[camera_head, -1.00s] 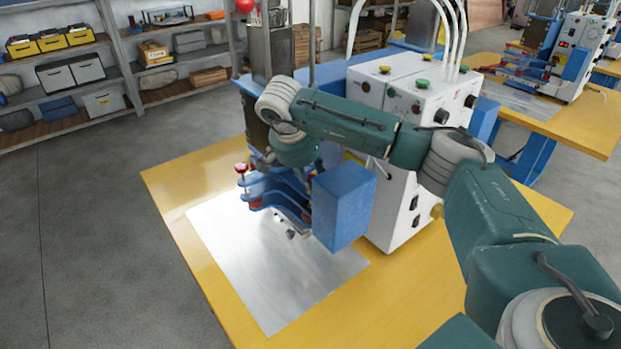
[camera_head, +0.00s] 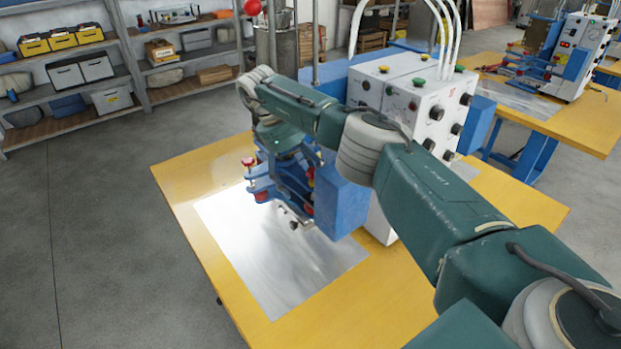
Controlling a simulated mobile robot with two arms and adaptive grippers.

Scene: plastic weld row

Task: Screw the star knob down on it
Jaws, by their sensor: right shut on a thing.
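My right arm reaches in from the right across the bench to the blue clamp fixture (camera_head: 262,184) of the plastic welder. My right gripper (camera_head: 287,160) points down at the top of this fixture, below the wrist. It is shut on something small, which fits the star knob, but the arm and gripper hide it. I cannot tell how the knob sits on its thread. A red knob (camera_head: 248,161) stands at the fixture's left end, apart from the gripper. My left gripper is out of view.
A blue block (camera_head: 340,205) and the white control box (camera_head: 418,105) stand close to the right of the gripper. A bare metal sheet (camera_head: 270,262) lies in front on the yellow table (camera_head: 180,185). A second welder (camera_head: 575,55) stands at the back right.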

